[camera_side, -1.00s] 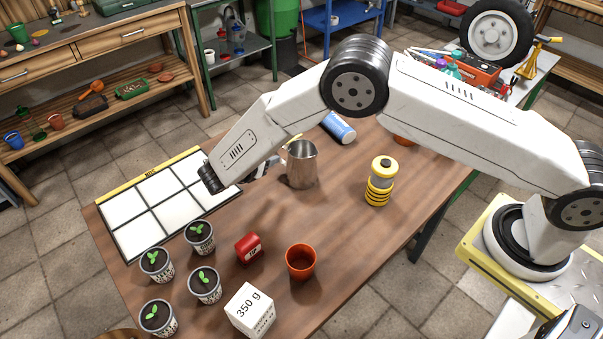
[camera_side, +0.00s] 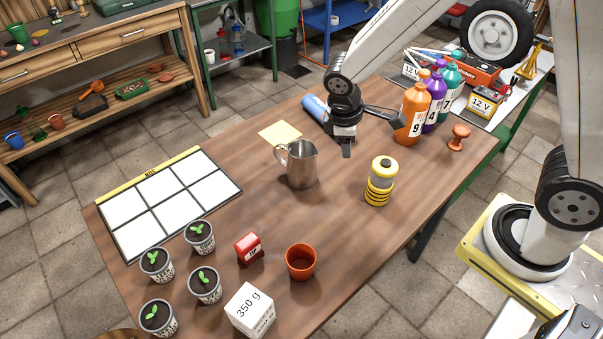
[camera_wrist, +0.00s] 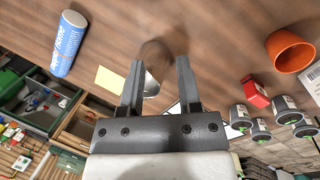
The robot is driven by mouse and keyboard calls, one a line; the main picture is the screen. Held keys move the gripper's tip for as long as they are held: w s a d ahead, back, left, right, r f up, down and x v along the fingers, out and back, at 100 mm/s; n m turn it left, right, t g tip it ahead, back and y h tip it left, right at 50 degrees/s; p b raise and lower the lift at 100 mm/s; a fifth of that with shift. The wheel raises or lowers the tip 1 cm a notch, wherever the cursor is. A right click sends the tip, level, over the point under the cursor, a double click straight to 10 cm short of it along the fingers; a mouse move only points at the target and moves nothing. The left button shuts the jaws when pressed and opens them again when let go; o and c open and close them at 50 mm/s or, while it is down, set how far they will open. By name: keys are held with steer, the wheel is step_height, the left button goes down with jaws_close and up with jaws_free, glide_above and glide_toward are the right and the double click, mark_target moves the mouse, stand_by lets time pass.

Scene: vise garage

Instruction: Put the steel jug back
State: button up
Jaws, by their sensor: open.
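The steel jug (camera_side: 302,168) stands upright on the wooden table near its middle, its handle toward the left in the side view. My gripper (camera_side: 367,130) is above the table behind and to the right of the jug, apart from it. In the wrist view the jug (camera_wrist: 154,62) shows beyond and between the two fingers of my gripper (camera_wrist: 157,75), which are spread with nothing between them. A white mat with a grid and a yellow edge strip (camera_side: 147,175) lies on the left of the table, its cells bare.
A blue can (camera_side: 316,107) lies near a yellow note (camera_side: 281,132). A yellow-black container (camera_side: 380,182), numbered bottles (camera_side: 411,115) and an orange stamp-like piece (camera_side: 459,137) stand right. An orange pot (camera_side: 300,262), red block (camera_side: 248,248), white box (camera_side: 250,311) and seedling pots (camera_side: 205,284) stand in front.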

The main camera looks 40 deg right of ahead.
steer(key=s+d+r+m+t+y, duration=0.2)
steer(key=s+m, duration=0.5)
steer(key=s, duration=0.1)
steer(key=shift+s+d+r+m+y, duration=0.15)
steer(key=shift+d+r+m+y, duration=0.1)
steer(key=shift+r+m+y, duration=0.1)
